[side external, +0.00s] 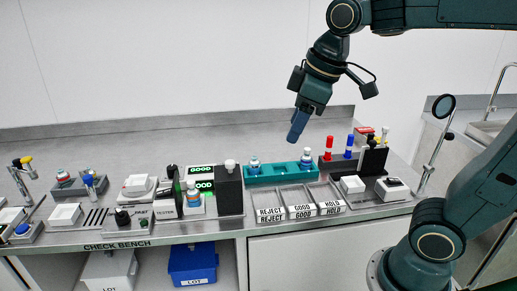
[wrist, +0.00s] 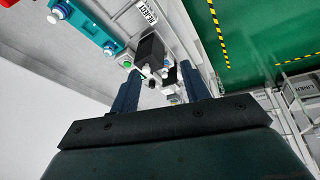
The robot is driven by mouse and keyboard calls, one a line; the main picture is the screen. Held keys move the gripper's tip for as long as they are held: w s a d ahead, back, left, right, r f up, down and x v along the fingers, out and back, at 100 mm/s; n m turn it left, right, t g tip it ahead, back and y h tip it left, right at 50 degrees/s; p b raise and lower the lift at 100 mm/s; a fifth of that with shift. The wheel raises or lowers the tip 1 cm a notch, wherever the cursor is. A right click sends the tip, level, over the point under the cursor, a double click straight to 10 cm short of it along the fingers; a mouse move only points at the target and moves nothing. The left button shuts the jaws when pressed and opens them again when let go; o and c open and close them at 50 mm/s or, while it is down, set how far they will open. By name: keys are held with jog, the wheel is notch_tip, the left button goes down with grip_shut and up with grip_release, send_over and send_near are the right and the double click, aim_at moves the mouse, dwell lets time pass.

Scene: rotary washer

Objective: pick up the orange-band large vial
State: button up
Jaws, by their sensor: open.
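Two vials with blue-and-white caps stand in the teal rack: a left one (side external: 254,163) and a right one (side external: 306,159). They also show in the wrist view, one near the top edge (wrist: 60,11) and one lower down (wrist: 109,49). A third vial (side external: 194,198) stands at the tester, left of the dark box. My gripper (side external: 298,126) is open, apart from all the vials, above the back of the bench behind the rack. Its fingers (wrist: 161,85) show nothing held between them.
The teal rack (side external: 280,174) sits behind the reject, good and hold trays (side external: 300,198). A tall dark box (side external: 229,188) stands left of it. Red and blue capped tubes (side external: 348,146) stand to its right. The bench behind the rack (side external: 150,142) is clear.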

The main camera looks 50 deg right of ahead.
jog(key=w+a+n+g, duration=0.1)
jog(key=w+n, duration=0.2)
jog(key=w, duration=0.5)
jog(key=n+g, duration=0.3)
jog(key=n, duration=0.6)
send_over(191, 182)
notch_tip(191, 182, down, 12)
jog(key=shift+f, duration=0.15)
notch_tip(191, 182, down, 8)
jog(key=shift+s+f, duration=0.1)
jog(key=shift+f, duration=0.1)
jog(key=shift+w+f, duration=0.2)
jog(key=shift+f, duration=2.4)
